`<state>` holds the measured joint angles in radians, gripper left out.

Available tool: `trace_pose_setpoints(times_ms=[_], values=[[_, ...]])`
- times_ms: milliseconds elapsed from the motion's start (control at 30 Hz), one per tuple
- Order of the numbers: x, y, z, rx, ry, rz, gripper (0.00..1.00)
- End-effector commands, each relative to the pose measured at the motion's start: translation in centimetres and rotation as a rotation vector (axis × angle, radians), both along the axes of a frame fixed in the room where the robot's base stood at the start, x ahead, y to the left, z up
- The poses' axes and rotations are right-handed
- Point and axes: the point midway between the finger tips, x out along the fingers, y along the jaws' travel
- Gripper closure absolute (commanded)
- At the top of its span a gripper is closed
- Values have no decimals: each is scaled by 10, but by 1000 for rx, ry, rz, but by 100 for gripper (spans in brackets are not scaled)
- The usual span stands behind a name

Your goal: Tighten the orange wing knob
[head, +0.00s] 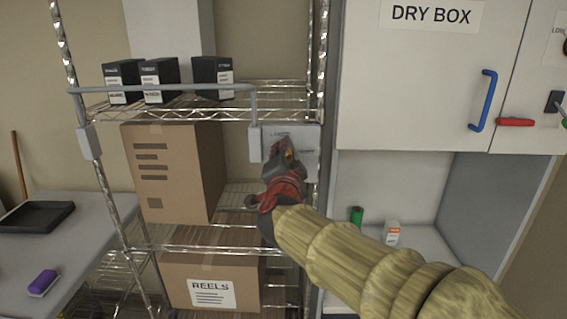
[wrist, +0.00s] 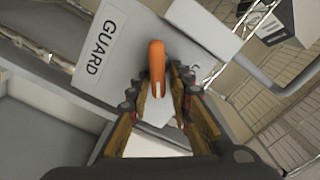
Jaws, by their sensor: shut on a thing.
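The orange wing knob (wrist: 157,62) stands out from a pale grey plate (wrist: 112,50) marked GUARD in the wrist view. My gripper (wrist: 157,88) has one finger on each side of the knob and is shut on it. In the head view my gripper (head: 284,163) reaches the plate (head: 303,137) at the right post of the wire shelf. Only a small orange bit of the knob (head: 289,155) shows there; my fingers hide the rest.
A grey guard bar (head: 165,88) crosses the shelf front, with black boxes (head: 160,78) behind it. Cartons (head: 165,190) fill the lower shelves. The DRY BOX cabinet (head: 410,90) with a blue handle (head: 485,100) stands right of my gripper.

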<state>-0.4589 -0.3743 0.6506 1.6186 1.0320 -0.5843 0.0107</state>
Motion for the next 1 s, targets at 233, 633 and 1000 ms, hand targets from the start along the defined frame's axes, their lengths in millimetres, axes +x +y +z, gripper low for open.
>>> trace_pose_setpoints(times_ms=[233, 633, 1000], values=[[1, -3, -15, 227, 1, -2, 100], [1, -3, -22, 512, -5, -3, 100], [1, -2, -24, 615, -4, -2, 100]])
